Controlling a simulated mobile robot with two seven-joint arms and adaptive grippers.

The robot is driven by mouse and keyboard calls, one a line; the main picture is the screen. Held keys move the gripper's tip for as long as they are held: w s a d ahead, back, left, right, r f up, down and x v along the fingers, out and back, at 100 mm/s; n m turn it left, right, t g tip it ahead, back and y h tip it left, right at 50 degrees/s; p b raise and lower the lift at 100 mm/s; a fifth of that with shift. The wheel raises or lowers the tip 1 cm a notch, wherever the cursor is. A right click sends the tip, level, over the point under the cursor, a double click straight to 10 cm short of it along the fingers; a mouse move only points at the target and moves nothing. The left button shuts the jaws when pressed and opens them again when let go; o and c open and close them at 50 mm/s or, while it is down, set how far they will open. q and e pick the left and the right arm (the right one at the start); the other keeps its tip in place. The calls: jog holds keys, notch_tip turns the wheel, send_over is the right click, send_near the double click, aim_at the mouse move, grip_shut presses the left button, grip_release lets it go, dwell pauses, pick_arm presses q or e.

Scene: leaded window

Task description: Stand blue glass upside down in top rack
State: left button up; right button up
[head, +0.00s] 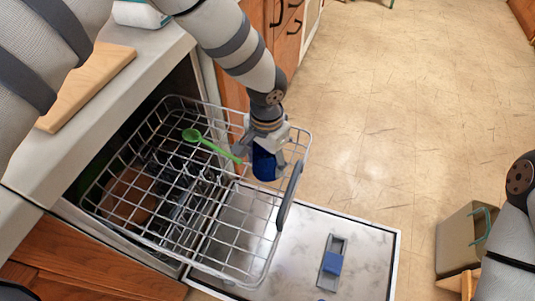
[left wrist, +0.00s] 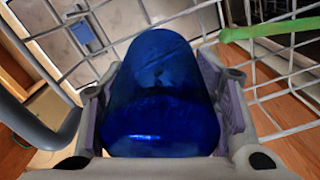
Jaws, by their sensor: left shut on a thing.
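The blue glass (head: 264,163) is in my left gripper (head: 266,150), whose fingers are shut on its sides. In the head view it is at the right end of the pulled-out top rack (head: 165,240), near the grey handle. The left wrist view shows the blue glass (left wrist: 160,95) between the two finger pads, with the rack wires just beyond it. A rounded closed end appears to face away from the wrist camera. Whether the glass touches the rack floor I cannot tell. My right gripper is not in view; only part of that arm shows at the right edge.
A green spoon (head: 210,145) lies in the rack, left of the glass. A brown dish (head: 130,196) shows below the wires. The open dishwasher door (head: 365,255) carries a blue-lidded dispenser (head: 332,262). A wooden board (head: 90,85) lies on the counter. The rack's front area is mostly empty.

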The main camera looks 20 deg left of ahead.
pick_arm(q)
jog(key=shift+f, duration=0.6)
dwell(0.3)
jog(key=o, duration=1.5)
notch_tip(320, 180, up, 12)
